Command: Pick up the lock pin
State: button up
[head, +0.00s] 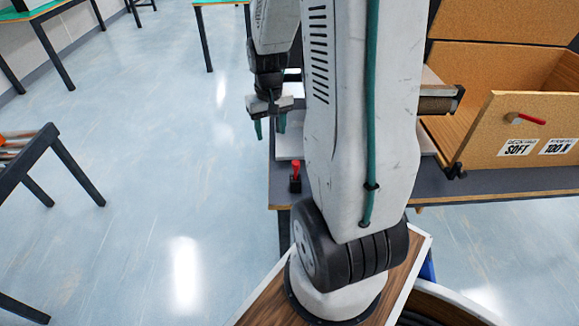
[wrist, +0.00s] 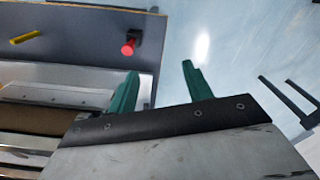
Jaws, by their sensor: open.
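A small red pin-like piece (head: 296,168), which looks like the lock pin, stands upright on a small black block (head: 295,185) at the left edge of the dark table. It also shows in the wrist view (wrist: 129,48) near the table corner, left of and beyond the fingertips. My gripper (head: 269,125) has two green fingers spread apart with nothing between them. It is up and to the left of the red piece in the head view, apart from it. In the wrist view my gripper (wrist: 160,68) points over the floor beside the table edge.
A wooden box (head: 480,140) with a red-tipped handle (head: 526,119) and labels on its panel stands on the dark table (head: 490,182) at right. A yellow piece (wrist: 25,38) lies on the table in the wrist view. My arm hides part of the table.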

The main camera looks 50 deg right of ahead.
jog(key=m, duration=0.2)
send_over(296, 162)
jog(key=f, duration=0.9)
jog(key=shift+w+a+f, duration=0.25)
jog(key=shift+a+f, duration=0.1)
jog(key=shift+a, duration=0.05)
jog(key=f, duration=0.2)
jog(key=shift+s+d+f, duration=0.1)
jog(key=shift+d+f, duration=0.1)
jog(key=shift+f, duration=0.15)
jog(key=f, duration=0.5)
jog(key=shift+s+d+f, duration=0.15)
jog(key=shift+s+f, duration=0.05)
jog(key=shift+f, duration=0.2)
jog(key=c, duration=1.1)
